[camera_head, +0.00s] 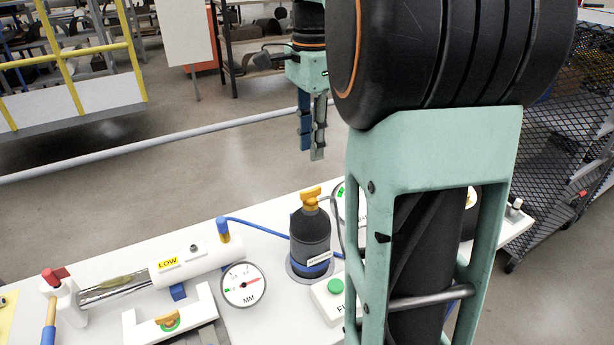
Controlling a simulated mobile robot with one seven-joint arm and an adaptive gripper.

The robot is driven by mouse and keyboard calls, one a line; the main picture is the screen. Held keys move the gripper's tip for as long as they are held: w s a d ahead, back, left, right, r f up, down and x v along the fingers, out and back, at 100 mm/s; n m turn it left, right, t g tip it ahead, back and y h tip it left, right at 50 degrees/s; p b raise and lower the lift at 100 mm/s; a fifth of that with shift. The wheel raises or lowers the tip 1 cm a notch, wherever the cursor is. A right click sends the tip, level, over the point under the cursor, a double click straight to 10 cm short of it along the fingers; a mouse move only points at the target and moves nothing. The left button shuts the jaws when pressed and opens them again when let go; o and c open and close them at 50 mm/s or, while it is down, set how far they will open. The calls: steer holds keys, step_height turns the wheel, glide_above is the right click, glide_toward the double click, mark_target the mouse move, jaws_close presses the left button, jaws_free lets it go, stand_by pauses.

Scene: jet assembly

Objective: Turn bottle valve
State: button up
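A dark bottle (310,238) stands upright in a round grey holder on the white table, near the middle of the view. Its orange-yellow valve (311,197) sits on top and shows clearly. My gripper (311,152) hangs with its fingers pointing down, apart from the valve and appearing above it in the picture. One finger looks blue and the other grey. They are seen close together and nearly edge-on, so their opening is unclear. Nothing shows between them.
The white table (255,215) holds a round gauge (243,285), a "LOW" cylinder (190,262), a red-topped part (56,280) and a green button box (332,297). A blue hose (262,229) runs toward the bottle. My arm hides the table's right part. A mesh cart (545,160) stands right.

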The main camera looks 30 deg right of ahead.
mark_target(311, 189)
step_height(311, 189, down, 11)
steer(key=shift+r+b, duration=0.15)
steer(key=shift+b, duration=0.15)
steer(key=shift+c, duration=0.3)
jaws_close()
